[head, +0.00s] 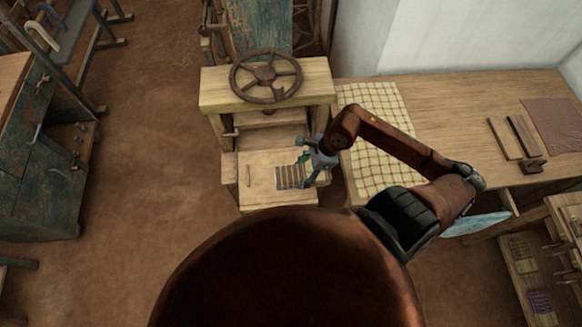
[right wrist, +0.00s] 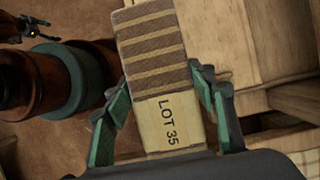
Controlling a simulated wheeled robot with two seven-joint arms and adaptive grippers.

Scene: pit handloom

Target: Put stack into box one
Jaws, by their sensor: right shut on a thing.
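The stack (right wrist: 150,45) is a flat brown bundle with pale stripes and a cream band reading "LOT 35". My right gripper (right wrist: 163,118) is shut on it, with a green-padded finger on each side of the banded end. In the head view my right gripper (head: 308,163) is over the pale wooden front of the press, and the striped stack (head: 288,178) shows just left of it. Whether the stack touches the wood below is unclear. A small dark shape at the top left of the right wrist view may be my left gripper (right wrist: 34,29). No box marked one is readable.
The wooden press (head: 220,90) with a rusty handwheel (head: 266,76) stands behind the gripper. A table (head: 450,105) with a checked cloth (head: 375,100) and wooden blocks (head: 515,137) is at right. A low shelf (head: 518,275) is at lower right. Brown floor is open at left.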

